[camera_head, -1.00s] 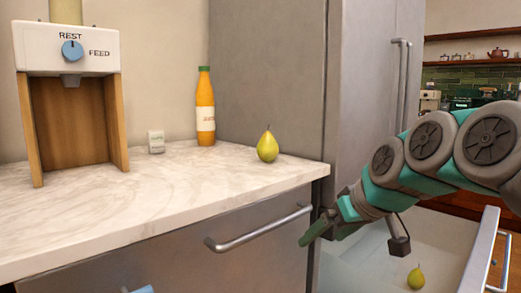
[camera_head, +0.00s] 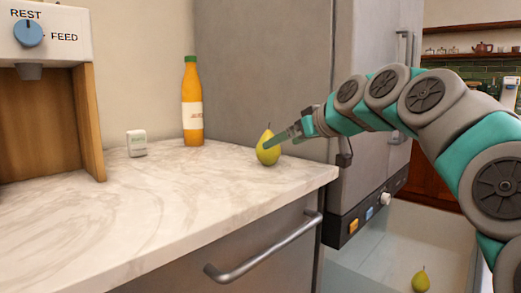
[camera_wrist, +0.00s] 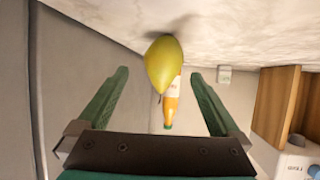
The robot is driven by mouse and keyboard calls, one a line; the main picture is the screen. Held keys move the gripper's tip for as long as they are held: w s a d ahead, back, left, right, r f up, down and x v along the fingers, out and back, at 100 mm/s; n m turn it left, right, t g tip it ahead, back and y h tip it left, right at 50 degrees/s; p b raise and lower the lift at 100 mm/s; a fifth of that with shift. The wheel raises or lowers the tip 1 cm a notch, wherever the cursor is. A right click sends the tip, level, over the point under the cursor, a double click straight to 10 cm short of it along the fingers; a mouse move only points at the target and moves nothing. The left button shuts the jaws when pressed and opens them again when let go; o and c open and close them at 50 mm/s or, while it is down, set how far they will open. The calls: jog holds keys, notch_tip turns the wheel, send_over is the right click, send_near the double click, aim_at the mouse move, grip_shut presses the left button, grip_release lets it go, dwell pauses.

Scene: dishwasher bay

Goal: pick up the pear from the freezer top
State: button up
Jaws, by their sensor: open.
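A yellow-green pear (camera_head: 267,150) stands upright on the white marble top (camera_head: 190,185), near its right end. My gripper (camera_head: 281,137) is at the pear from the right, with a green finger overlapping it in the head view. In the wrist view, which looks upside down, the pear (camera_wrist: 163,65) shows between the tips of two spread green fingers. The gripper is open, and contact with the pear cannot be told. A second pear (camera_head: 419,281) lies low in a pale open drawer (camera_head: 375,255) at the lower right.
An orange bottle (camera_head: 192,115) stands behind the pear, with a small white box (camera_head: 136,143) to its left. A wooden-sided dispenser (camera_head: 88,120) stands at the left. A tall grey cabinet (camera_head: 265,65) rises behind the pear. The front marble is clear.

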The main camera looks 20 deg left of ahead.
aim_at(275, 148)
jog(key=x, duration=0.7)
jog(key=shift+s+a+f+p, duration=0.15)
jog(key=shift+a+f+p, duration=0.15)
jog(key=shift+f+p, duration=0.1)
jog(key=shift+r, duration=0.15)
jog(key=c, duration=1.4)
jog(key=shift+r, duration=0.15)
notch_tip(275, 148, up, 7)
jog(key=shift+d+f, duration=0.1)
jog(key=shift+f, duration=0.1)
jog(key=shift+r+p, duration=0.7)
jog(key=shift+r, duration=0.7)
